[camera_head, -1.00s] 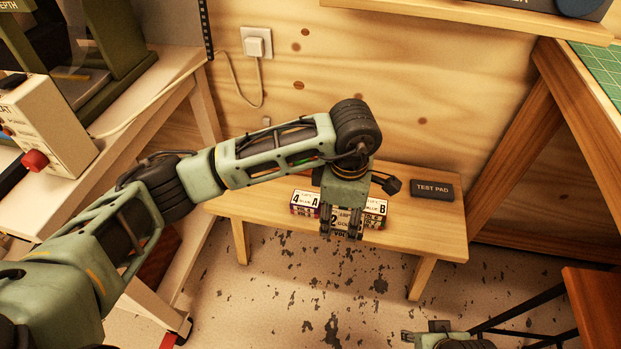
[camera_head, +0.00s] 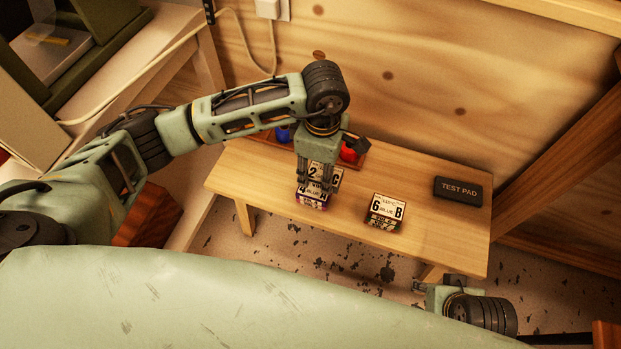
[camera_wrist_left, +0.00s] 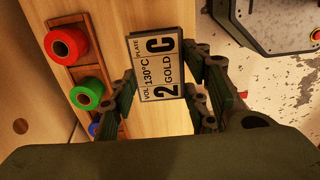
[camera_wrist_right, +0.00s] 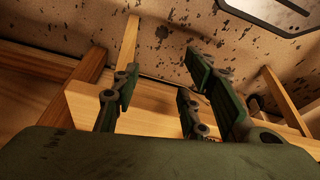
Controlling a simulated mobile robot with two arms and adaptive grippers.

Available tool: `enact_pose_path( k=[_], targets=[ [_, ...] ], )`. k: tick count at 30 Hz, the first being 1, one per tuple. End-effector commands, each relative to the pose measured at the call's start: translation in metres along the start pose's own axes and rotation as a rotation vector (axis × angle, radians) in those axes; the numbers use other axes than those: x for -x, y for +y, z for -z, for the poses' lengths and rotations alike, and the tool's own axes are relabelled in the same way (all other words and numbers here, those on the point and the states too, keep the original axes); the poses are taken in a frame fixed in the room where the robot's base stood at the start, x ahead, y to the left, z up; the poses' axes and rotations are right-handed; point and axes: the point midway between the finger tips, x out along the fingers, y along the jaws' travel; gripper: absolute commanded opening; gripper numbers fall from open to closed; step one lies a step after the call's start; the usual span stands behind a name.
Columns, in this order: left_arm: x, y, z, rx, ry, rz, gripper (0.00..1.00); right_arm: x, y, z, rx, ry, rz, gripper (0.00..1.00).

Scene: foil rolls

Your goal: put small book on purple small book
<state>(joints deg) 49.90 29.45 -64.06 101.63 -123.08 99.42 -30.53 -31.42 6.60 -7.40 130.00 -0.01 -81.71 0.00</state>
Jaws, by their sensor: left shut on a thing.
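My left gripper (camera_head: 317,184) is shut on a small book with a white label reading "2 C GOLD" (camera_head: 325,175). In the left wrist view, this held book (camera_wrist_left: 157,64) sits between the fingers. The purple small book (camera_head: 312,204), labelled "4 A", is on the low bench directly below and in front of it, partly covered by the fingers and held book. I cannot tell whether the two books touch. The purple book is hidden in the left wrist view. My right gripper (camera_head: 418,287) is low by the bench's front right; its fingers (camera_wrist_right: 165,95) are apart and empty.
Another small book labelled "6 B" (camera_head: 386,211) is on the bench (camera_head: 430,235) to the right. A black test pad (camera_head: 458,190) lies at the right end. Behind my left gripper is a rack with red (camera_wrist_left: 66,44), green (camera_wrist_left: 87,94) and blue (camera_wrist_left: 95,129) rolls.

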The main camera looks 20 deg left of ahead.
Motion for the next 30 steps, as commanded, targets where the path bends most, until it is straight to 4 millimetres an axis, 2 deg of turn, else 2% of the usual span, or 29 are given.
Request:
enact_pose_path(
  k=[3, 6, 9, 15, 28, 29, 30],
  targets=[
    [-0.010, -0.003, 0.016, 0.001, -0.001, 0.000, 0.16, 0.005, 0.000, 0.001, 0.000, 0.005, -0.001, 0.40],
    [-0.014, -0.003, 0.022, -0.001, -0.001, -0.002, 0.16, 0.007, 0.001, 0.001, -0.001, 0.003, -0.001, 0.40],
    [-0.024, -0.004, 0.023, -0.001, -0.002, 0.000, 0.16, 0.009, 0.001, 0.000, -0.001, 0.004, -0.001, 0.40],
    [-0.052, -0.004, 0.022, -0.001, -0.002, 0.001, 0.16, 0.031, 0.001, 0.002, -0.001, 0.018, -0.003, 0.40],
    [-0.059, -0.003, 0.023, -0.002, -0.001, -0.002, 0.16, 0.034, 0.002, 0.001, -0.002, 0.018, -0.004, 0.40],
    [-0.057, -0.004, 0.023, -0.002, -0.001, -0.001, 0.46, 0.037, 0.002, 0.001, -0.002, 0.019, -0.004, 0.40],
    [-0.057, -0.004, 0.023, -0.002, -0.001, -0.001, 0.49, 0.037, 0.002, 0.001, -0.002, 0.019, -0.004, 0.40]
  ],
)
